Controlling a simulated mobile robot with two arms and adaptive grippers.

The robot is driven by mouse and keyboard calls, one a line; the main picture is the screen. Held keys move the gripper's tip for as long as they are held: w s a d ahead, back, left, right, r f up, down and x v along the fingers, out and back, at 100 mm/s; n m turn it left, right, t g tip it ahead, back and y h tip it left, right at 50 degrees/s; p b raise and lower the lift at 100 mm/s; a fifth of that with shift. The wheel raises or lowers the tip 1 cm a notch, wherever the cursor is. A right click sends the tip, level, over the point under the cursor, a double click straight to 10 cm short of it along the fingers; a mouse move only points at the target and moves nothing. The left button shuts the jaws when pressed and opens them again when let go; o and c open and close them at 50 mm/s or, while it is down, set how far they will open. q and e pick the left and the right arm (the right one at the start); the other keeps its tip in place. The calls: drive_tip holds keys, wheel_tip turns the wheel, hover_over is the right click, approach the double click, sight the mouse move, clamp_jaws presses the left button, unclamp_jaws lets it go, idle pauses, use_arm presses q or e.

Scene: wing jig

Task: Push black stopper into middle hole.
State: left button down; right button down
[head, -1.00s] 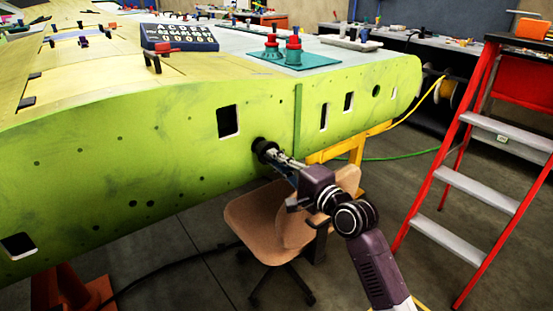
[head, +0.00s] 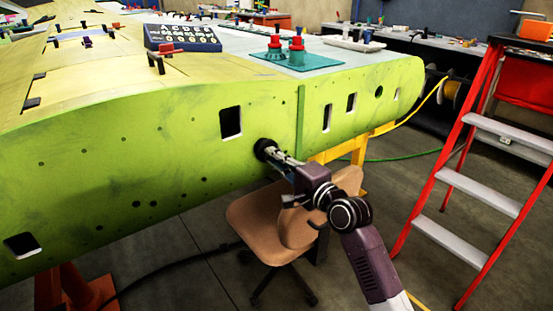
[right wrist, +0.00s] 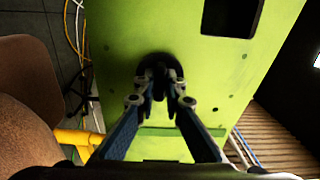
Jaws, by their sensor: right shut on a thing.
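The black stopper (head: 265,148) is at the green wing panel (head: 180,165), on its side face, in the head view. My right gripper (head: 276,154) is shut on the stopper and points at the panel. The right wrist view shows the stopper (right wrist: 159,66) between the two fingertips (right wrist: 160,95), against the green surface. The hole behind it is hidden, so I cannot tell how deep the stopper sits. My left gripper is not in view.
A brown chair (head: 270,222) stands below my right arm. A red stepladder (head: 470,165) stands at the right. Red and teal stoppers stand on a teal mat (head: 325,58) on the wing. A rectangular opening (head: 231,121) is left of the stopper.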

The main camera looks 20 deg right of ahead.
drive_tip(key=shift+w+a, duration=0.15)
drive_tip(key=shift+w, duration=0.25)
drive_tip(key=shift+x, duration=0.85)
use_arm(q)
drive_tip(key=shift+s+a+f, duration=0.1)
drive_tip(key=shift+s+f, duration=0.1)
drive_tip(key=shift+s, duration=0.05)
use_arm(e)
drive_tip(key=c, duration=1.9)
unclamp_jaws()
drive_tip(key=shift+c, duration=0.2)
drive_tip(key=v, duration=1.2)
